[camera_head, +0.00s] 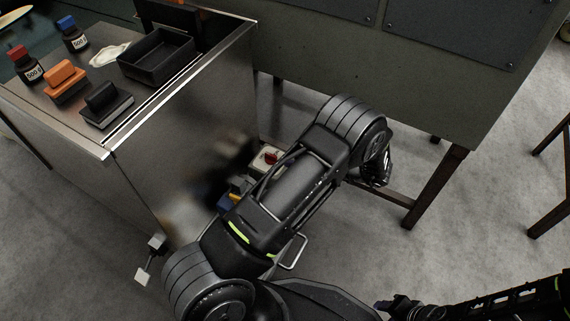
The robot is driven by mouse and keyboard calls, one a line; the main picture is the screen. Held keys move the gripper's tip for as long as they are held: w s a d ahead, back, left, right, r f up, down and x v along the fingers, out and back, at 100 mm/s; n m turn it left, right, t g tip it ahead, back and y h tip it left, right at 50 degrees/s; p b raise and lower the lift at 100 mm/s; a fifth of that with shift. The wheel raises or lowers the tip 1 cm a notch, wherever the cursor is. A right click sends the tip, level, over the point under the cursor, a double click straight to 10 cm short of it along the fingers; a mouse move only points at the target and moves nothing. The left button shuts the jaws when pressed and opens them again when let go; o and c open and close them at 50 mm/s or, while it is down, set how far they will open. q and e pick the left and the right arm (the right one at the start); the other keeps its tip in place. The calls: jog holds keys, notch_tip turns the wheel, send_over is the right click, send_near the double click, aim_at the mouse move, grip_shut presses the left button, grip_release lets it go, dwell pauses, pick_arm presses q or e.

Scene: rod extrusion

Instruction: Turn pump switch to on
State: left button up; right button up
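A small pale box with a red switch (270,157) stands low beside the metal cabinet, partly hidden behind my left arm. I cannot tell from here whether the switch is on or off. My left arm rises from the bottom and bends over in the middle. The dark end beyond the bend, probably my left gripper (376,168), is mostly hidden, and its fingers cannot be made out. My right arm enters from the right edge. Its dark end, probably my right gripper (393,304), is low in the view, away from the switch, and its opening is unclear.
The metal cabinet (190,124) carries a black tray (157,70), orange and black blocks, and labelled bottles. A dark bench (440,105) with brown legs stands behind my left arm. Yellow and blue parts (235,190) sit below the switch.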

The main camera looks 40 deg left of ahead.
aim_at(275, 156)
pick_arm(q)
jog(key=shift+r, duration=0.1)
jog(key=b+x, duration=0.2)
jog(key=x, duration=0.5)
jog(key=shift+f, duration=0.2)
jog(key=shift+s+a, duration=0.1)
jog(key=shift+a, duration=0.25)
jog(key=shift+c, duration=0.4)
grip_shut()
